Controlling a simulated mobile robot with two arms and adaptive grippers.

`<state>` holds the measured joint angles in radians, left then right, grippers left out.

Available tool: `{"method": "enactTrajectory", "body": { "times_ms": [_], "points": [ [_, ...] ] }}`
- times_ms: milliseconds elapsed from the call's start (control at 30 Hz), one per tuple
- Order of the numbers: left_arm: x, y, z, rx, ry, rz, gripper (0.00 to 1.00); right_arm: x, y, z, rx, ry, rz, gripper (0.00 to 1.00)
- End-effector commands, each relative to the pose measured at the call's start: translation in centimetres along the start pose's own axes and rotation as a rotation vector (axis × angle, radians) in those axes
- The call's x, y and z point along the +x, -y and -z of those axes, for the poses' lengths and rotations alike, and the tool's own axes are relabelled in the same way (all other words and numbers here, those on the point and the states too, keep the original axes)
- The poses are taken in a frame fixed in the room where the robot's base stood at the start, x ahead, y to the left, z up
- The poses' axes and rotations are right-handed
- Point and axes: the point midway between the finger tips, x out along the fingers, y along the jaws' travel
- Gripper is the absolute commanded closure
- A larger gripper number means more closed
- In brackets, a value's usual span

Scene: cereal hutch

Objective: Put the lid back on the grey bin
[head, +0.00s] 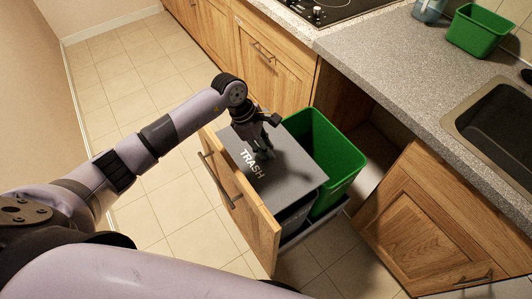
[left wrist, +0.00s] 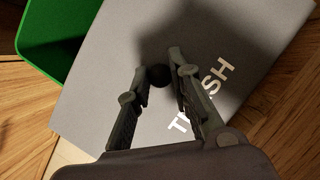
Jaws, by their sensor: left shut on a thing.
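The grey lid (head: 292,166), marked TRASH, lies over the top of the grey bin (head: 296,214) in the pulled-out drawer. Only a dark part of the bin's side shows below the lid's near edge. I cannot tell whether the lid touches the rim all around. My left gripper (head: 264,150) points down at the lid's middle. In the left wrist view its fingers are shut on the lid's round black knob (left wrist: 158,77), with the lid's surface (left wrist: 105,70) spread below. My right gripper is not in view.
A green bin (head: 335,160) stands open beside the grey bin, close to the lid's edge. The wooden drawer front (head: 240,205) is on the other side. The counter (head: 395,65) holds a small green container (head: 478,30) and a sink (head: 500,125). The tiled floor at left is clear.

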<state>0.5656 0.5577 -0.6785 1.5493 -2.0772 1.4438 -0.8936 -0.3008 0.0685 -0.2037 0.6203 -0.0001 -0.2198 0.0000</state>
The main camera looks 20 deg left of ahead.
Motion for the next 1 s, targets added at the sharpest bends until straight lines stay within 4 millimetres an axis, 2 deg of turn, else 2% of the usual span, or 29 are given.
{"method": "enactTrajectory", "body": {
  "times_ms": [67,467,1000],
  "points": [
    [1.1,0.0,0.4,-0.001,0.003,0.001,1.0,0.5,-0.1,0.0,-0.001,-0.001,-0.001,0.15],
    [2.6,0.0,1.0,0.0,0.001,0.0,1.0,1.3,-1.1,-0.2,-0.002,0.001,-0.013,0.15],
    [6.6,0.0,2.6,0.001,0.002,0.001,1.0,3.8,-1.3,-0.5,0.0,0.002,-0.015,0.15]
  ]
}}
